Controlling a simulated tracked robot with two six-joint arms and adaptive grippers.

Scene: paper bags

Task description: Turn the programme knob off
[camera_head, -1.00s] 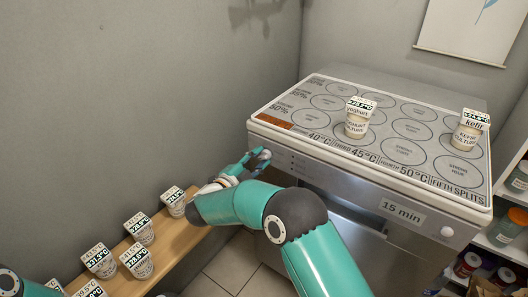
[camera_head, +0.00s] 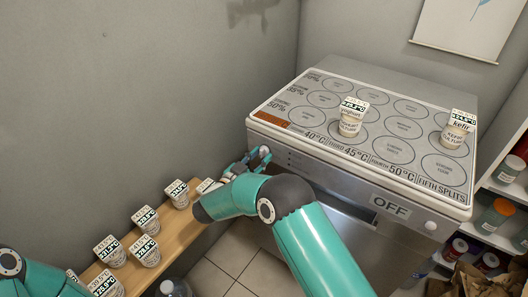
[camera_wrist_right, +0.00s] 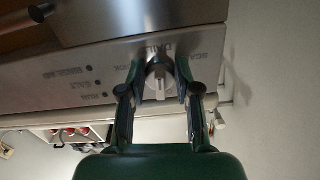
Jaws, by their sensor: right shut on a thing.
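The programme knob (camera_wrist_right: 158,82) is a light round dial with a raised grip on the front panel of the dishwasher-like machine (camera_head: 340,190). It sits at the panel's left end in the head view. My right gripper (camera_head: 259,158) reaches it there. In the right wrist view my right gripper (camera_wrist_right: 157,75) has one finger on each side of the knob and is shut on it. A label (camera_head: 390,207) on the machine's front reads OFF. My left arm (camera_head: 40,275) shows at the lower left of the head view; its gripper is out of frame.
On the machine's top mat (camera_head: 300,82) stand a yoghurt cup (camera_head: 352,122) and a kefir cup (camera_head: 455,135). A wooden shelf (camera_head: 180,232) at the left holds several labelled cups. A shelf with jars (camera_head: 495,218) stands at the right. A wall is close left of the knob.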

